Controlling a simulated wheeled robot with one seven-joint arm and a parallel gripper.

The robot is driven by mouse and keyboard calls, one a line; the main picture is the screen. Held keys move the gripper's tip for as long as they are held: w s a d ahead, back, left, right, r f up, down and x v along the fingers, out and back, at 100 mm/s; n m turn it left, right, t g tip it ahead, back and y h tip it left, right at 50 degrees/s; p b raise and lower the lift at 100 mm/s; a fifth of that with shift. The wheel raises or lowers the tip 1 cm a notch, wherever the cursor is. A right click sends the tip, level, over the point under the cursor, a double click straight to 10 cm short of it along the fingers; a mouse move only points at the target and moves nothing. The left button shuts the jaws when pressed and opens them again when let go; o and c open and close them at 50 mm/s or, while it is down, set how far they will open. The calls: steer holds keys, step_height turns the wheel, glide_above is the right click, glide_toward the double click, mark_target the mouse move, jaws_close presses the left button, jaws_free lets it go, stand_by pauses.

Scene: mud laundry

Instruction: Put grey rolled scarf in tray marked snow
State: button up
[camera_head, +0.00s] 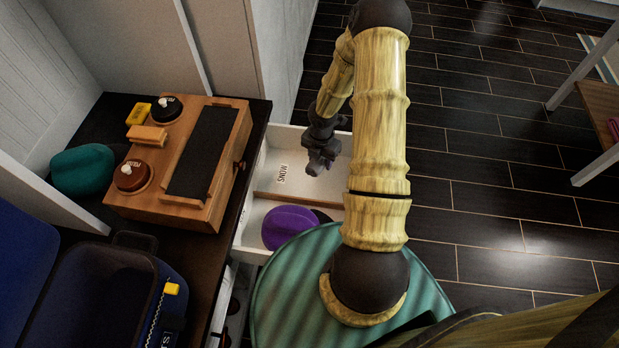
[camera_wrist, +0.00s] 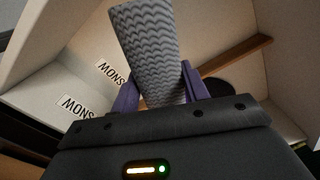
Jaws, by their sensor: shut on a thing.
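The grey rolled scarf (camera_wrist: 148,45) has a wavy pattern and sits between the purple fingers of my gripper (camera_wrist: 160,84) in the wrist view, which are shut on it. In the head view my gripper (camera_head: 318,163) is over the far compartment of an open white drawer. A SNOW label (camera_head: 283,174) is on that compartment, the tray marked snow (camera_head: 272,158). The scarf cannot be made out in the head view, behind my gripper and arm. Two SNOW labels (camera_wrist: 109,72) show in the wrist view. I cannot tell whether the scarf touches the tray floor.
A wooden divider (camera_head: 300,201) separates the near compartment, where a purple hat (camera_head: 290,227) and a dark item lie. A wooden box (camera_head: 180,165) with labelled knobs, a teal hat (camera_head: 82,170) and a yellow block (camera_head: 138,113) are on the dark top. A teal round surface (camera_head: 285,300) is nearby.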

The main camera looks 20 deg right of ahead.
steer(key=shift+f, duration=0.1)
steer(key=b, duration=0.2)
glide_above(319, 181)
steer(key=shift+f, duration=2.4)
steer(key=shift+f+b, duration=1.4)
steer(key=shift+f, duration=1.1)
steer(key=shift+f, duration=0.15)
steer(key=o, duration=1)
steer(key=shift+o, duration=0.2)
